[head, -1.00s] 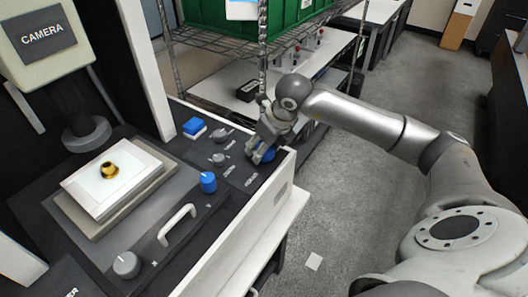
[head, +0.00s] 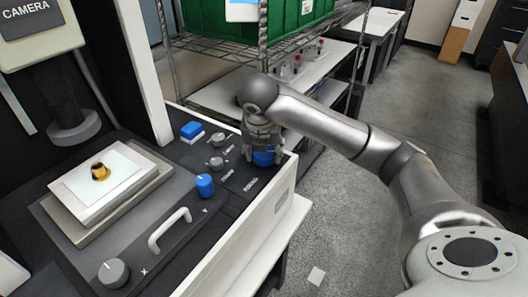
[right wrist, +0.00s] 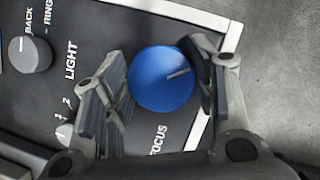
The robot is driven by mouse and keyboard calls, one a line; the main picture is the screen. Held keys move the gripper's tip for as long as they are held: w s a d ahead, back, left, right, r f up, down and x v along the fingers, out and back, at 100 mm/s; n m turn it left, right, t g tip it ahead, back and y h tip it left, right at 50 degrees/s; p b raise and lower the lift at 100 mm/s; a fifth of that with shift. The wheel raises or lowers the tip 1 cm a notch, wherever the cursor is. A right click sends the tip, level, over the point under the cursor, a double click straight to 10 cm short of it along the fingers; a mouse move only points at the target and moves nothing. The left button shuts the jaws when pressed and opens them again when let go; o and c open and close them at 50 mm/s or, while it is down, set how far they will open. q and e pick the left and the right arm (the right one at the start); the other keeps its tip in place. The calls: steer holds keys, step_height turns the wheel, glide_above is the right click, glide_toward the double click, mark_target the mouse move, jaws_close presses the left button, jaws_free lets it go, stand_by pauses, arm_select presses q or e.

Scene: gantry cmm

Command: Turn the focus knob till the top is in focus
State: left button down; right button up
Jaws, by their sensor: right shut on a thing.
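The blue focus knob (right wrist: 162,78) is at the right end of the dark control panel, beside a partly covered FOCUS label. Its pale pointer line points right and slightly up in the right wrist view. It also shows under my gripper in the head view (head: 264,158). My right gripper (right wrist: 160,85) is shut on the knob, one finger on each side; it comes down from above in the head view (head: 263,148). A small gold part (head: 99,171) stands on the white stage plate (head: 122,190), under the camera unit (head: 35,22). My left gripper is out of view.
Another blue knob (head: 205,185), grey knobs (head: 216,163), a blue button (head: 190,129) and a white handle (head: 170,229) are on the panel. A wire shelf with a green crate (head: 300,18) stands behind.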

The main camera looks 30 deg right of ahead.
steer(key=shift+m, duration=0.6)
steer(key=shift+r, duration=0.1)
steer(key=o, duration=1)
steer(key=shift+o, duration=0.2)
steer(key=shift+g, duration=0.3)
steer(key=shift+s+a+r, duration=0.1)
steer(key=shift+a+r, duration=0.1)
steer(key=shift+r, duration=0.5)
steer(key=v, duration=1)
steer(key=shift+s+a, duration=0.25)
